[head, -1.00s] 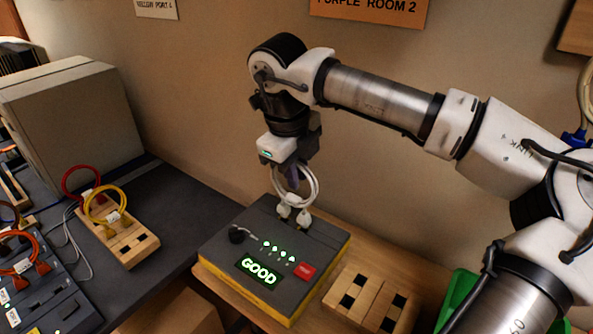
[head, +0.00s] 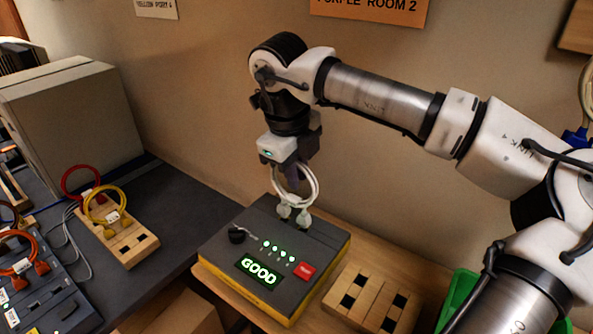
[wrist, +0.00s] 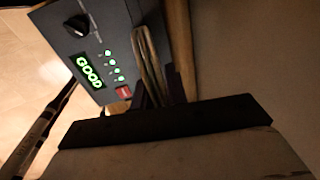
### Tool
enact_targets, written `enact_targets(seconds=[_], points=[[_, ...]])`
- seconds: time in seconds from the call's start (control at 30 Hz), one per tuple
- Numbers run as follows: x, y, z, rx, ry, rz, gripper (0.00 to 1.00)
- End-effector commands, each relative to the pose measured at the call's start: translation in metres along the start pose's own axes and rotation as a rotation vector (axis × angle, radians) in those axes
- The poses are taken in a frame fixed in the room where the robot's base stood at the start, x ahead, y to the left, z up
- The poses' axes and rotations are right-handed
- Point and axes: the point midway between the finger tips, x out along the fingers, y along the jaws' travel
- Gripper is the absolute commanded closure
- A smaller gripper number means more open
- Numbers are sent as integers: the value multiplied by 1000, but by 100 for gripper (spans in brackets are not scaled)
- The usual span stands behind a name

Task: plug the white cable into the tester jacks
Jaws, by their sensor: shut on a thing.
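The white cable (head: 314,185) is a coiled loop with two white plugs hanging from it. My gripper (head: 293,168) is shut on the top of the loop, above the back of the tester. The tester (head: 222,240) is a dark grey box with a yellow base. Its plugs (head: 293,213) sit at the tester's back edge, where the jacks are; the contact itself is too small to make out. The tester's screen (head: 259,270) reads GOOD and several green lights are lit. In the wrist view the cable (wrist: 150,65) runs down beside the tester (wrist: 68,42).
A wooden block with dark slots (head: 372,299) lies right of the tester. At left, another wooden block (head: 130,246) holds red and yellow cables, beside a dark panel (head: 60,303) with orange plugs. A green bin (head: 458,298) stands at lower right. The wall is close behind.

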Motion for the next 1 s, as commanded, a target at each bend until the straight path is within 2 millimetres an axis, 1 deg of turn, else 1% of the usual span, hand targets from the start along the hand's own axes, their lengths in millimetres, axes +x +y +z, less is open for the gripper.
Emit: enact_targets(seconds=[0.4, 1.0], points=[[6, 1, 0, 0, 0, 0, 100], [6, 1, 0, 0, 0, 0, 100]])
